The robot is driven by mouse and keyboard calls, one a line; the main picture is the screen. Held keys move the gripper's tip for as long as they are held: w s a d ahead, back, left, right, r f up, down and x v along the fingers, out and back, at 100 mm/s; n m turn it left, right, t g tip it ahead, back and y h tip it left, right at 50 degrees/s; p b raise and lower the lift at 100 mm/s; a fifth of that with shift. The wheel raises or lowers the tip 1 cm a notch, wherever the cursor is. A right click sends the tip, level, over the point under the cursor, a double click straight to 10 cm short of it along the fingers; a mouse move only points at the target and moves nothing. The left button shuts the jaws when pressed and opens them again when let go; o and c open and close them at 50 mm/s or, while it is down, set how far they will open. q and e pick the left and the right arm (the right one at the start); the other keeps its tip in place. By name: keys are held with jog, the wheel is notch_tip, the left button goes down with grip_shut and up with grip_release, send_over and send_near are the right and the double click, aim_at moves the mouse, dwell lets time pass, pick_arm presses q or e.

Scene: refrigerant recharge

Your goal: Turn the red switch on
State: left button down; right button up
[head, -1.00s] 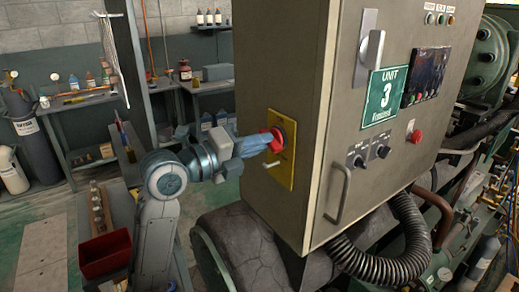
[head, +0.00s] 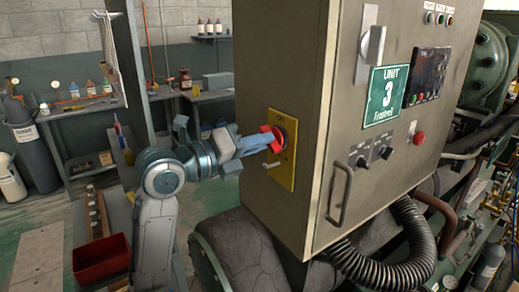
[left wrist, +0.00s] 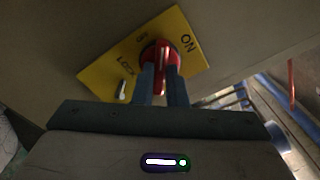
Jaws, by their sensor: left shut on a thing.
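The red switch (head: 277,134) is a rotary knob on a yellow plate (head: 284,176) on the left side of the grey cabinet. My left gripper (head: 262,142) reaches it from the left, shut on its handle. In the left wrist view, the two fingers (left wrist: 160,75) hold the red handle (left wrist: 160,50) between them. The yellow plate (left wrist: 105,70) there reads ON at the right and LOCK at the lower left; a third mark at the top is hard to read. The handle points between the marks in that view. My right gripper is not in view.
The control cabinet (head: 290,60) has a door handle (head: 341,195) and a Unit 3 sign (head: 384,96) on its front. A small metal tab (head: 264,166) sticks out of the plate below the switch. A red bin (head: 101,258) stands at lower left.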

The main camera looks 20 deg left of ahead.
pick_arm(q)
jog(key=shift+f+m+b, duration=0.25)
jog(key=shift+m+b, duration=0.2)
jog(key=shift+m, duration=0.25)
jog(key=m+b, duration=0.3)
jog(key=m, duration=0.1)
jog(key=shift+m, duration=0.3)
jog(key=shift+r, duration=0.1)
dwell(0.3)
